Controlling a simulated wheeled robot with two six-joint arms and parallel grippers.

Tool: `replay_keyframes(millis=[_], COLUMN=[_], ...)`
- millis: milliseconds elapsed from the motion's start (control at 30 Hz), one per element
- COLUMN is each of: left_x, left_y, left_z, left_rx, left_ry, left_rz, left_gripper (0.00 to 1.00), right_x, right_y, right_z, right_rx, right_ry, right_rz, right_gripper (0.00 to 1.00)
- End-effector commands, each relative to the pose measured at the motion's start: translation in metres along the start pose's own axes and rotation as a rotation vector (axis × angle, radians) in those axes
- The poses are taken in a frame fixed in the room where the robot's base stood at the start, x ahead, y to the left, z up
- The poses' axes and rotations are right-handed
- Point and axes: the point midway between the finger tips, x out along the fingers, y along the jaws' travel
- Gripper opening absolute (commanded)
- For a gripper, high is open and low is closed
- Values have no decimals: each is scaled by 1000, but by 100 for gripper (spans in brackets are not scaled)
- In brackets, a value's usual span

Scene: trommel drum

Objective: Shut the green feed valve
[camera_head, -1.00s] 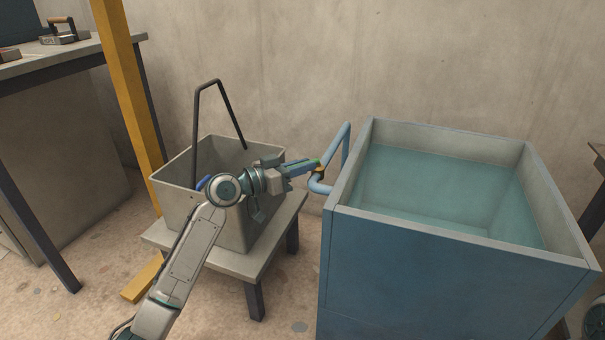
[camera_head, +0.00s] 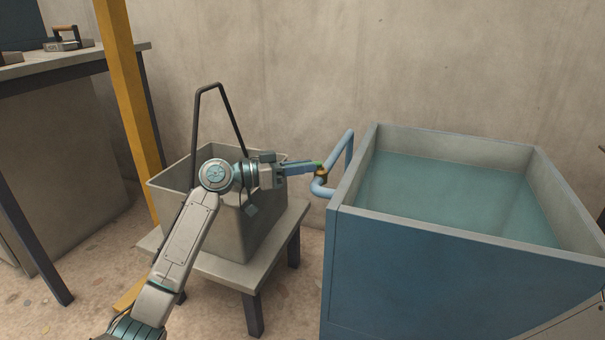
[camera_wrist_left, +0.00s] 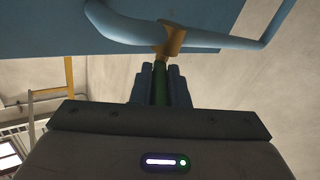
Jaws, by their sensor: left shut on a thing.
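The feed valve has a green handle (camera_head: 318,164) and a brass body (camera_head: 321,176) on a light blue pipe (camera_head: 347,152) at the tank's left side. My left gripper (camera_head: 312,167) reaches in from the left, its fingers almost level in the picture, and is shut on the handle. In the left wrist view, the green handle (camera_wrist_left: 160,85) runs between the two fingers (camera_wrist_left: 160,88) up to the brass valve body (camera_wrist_left: 171,42). The fingers hide much of the handle in the head view. My right gripper is not in view.
A blue tank (camera_head: 440,270) with water stands at the right. A grey bin (camera_head: 265,200) with a tall black handle (camera_head: 230,110) stands on a low table (camera_head: 225,272) behind my left arm. A yellow post (camera_head: 125,85) and a workbench (camera_head: 75,64) are at the left.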

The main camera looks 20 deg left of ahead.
Motion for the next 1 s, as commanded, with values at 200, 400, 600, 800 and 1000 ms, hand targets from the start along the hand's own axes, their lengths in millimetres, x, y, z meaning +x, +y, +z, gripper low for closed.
replay_keyframes(millis=[200,400,600,800,1000], left_x=[0,1,1,1,1], left_y=[-6,-9,-11,-11,-11], left_z=[3,1,0,-1,-1], left_rx=[-2,-1,-1,0,0], left_ry=[-20,-38,-48,-50,-50], left_rz=[95,186,230,242,241], left_gripper=[0,0,0,0,0], right_x=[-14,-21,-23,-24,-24], right_y=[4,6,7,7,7], right_z=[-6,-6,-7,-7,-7], right_rx=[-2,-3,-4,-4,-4], right_ry=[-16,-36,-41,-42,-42], right_rz=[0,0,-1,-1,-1], right_gripper=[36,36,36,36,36])
